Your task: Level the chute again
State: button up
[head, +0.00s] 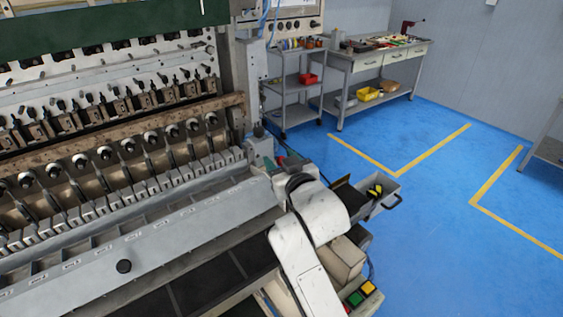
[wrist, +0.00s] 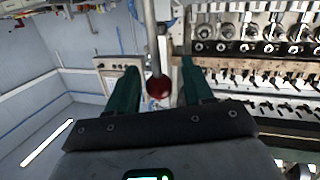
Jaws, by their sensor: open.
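In the wrist view a lever with a dark red ball knob (wrist: 158,88) hangs down between the two green fingers of my gripper (wrist: 159,70). The fingers are open, with a gap on each side of the knob. I cannot tell how deep the knob sits between them. In the head view my white arm hides the gripper and the lever. A long grey sloping channel (head: 150,243) runs along the machine's front; I cannot tell whether it is the chute or whether it is level.
A small grey tray (head: 385,187) with yellow and black things is right of my arm. A button box (head: 362,293) is below it. A cart (head: 300,88) and workbench (head: 378,62) stand behind. Blue floor is clear at right.

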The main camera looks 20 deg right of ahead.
jog(key=shift+s, duration=0.1)
jog(key=s+r+b, duration=0.1)
jog(key=s, duration=0.9)
jog(key=shift+s+d+r, duration=0.15)
jog(key=shift+s+d, duration=0.1)
